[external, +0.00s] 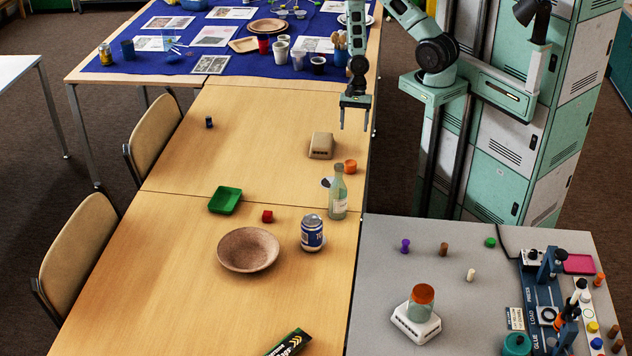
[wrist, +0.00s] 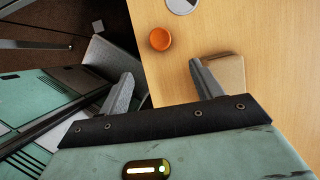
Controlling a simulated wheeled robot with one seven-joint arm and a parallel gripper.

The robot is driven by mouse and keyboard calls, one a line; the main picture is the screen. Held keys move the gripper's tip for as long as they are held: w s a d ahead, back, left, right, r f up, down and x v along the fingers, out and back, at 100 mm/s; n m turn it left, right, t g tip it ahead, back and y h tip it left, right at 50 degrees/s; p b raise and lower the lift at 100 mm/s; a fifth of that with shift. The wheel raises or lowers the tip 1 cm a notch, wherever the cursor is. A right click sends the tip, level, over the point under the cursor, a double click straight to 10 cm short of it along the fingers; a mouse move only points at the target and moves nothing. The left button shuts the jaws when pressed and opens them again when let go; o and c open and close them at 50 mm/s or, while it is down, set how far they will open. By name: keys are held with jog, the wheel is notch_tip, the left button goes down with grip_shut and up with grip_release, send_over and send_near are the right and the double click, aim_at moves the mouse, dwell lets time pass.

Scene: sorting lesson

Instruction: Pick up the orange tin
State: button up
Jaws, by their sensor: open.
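The orange tin (external: 350,166) is a small, low, round thing on the wooden table, near its right edge. In the wrist view the tin (wrist: 160,39) lies beyond my fingertips, roughly in line with the gap between them and close to the table edge. My gripper (external: 354,126) points down above the table's right edge, on the far side of the tin. Its two fingers are apart with nothing between them; they also show in the wrist view (wrist: 162,72). The tin is fully visible and apart from the fingers.
A beige box (external: 321,145) stands left of the tin; my right finger overlaps it in the wrist view (wrist: 228,72). A glass bottle (external: 339,201) and a pale disc (external: 326,182) are nearer the camera. The table's left middle is mostly clear.

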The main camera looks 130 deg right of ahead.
send_near(351, 161)
jog(key=x, duration=0.4)
jog(key=shift+a+f, duration=0.15)
jog(key=shift+f, duration=0.15)
jog(key=shift+p+x, duration=0.6)
jog(key=shift+x, duration=2.25)
jog(key=shift+w, duration=0.15)
jog(key=c, duration=1.1)
